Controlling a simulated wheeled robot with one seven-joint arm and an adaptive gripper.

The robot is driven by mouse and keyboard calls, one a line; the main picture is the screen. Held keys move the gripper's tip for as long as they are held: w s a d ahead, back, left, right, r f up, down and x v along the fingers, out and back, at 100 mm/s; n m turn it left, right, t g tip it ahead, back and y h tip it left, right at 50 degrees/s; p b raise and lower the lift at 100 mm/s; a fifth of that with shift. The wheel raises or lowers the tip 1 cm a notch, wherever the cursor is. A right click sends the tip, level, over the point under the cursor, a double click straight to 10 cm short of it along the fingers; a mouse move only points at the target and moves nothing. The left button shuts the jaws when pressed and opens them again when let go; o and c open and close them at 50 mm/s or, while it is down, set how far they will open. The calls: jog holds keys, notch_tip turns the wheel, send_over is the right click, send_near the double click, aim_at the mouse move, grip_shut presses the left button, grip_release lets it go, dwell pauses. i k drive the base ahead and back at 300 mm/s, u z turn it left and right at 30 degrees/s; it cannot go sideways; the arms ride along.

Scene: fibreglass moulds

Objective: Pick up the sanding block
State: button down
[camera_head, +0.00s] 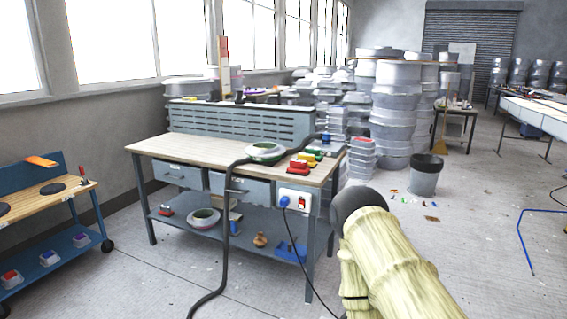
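I cannot tell for sure which object is the sanding block. Small coloured items sit at the right end of the workbench (190,150): a red item (298,166), a yellow item (306,157) and a green item (314,150). They are too small to identify. An orange flat item (41,161) rests on the cart at the left. My arm, in a cream sleeve with a dark rounded end, shows at the lower right, in front of the bench's right end. No gripper fingers show, and nothing held is visible.
A green-rimmed round mould (265,150) lies on the bench near the coloured items. A black hose (227,215) drapes over the front edge to the floor. A grey bin (425,177) and stacked moulds (396,100) stand behind at right. Floor before the bench is mostly clear.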

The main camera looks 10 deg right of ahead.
aim_at(298, 168)
jog(key=u, duration=0.05)
jog(key=k, duration=0.6)
jog(key=u, duration=0.65)
jog(key=i, duration=1.55)
jog(key=u, duration=0.5)
jog(key=i, duration=1.75)
jog(key=z, duration=0.5)
jog(key=i, duration=1.1)
jog(key=z, duration=1.8)
jog(key=i, duration=0.8)
jog(key=z, duration=0.7)
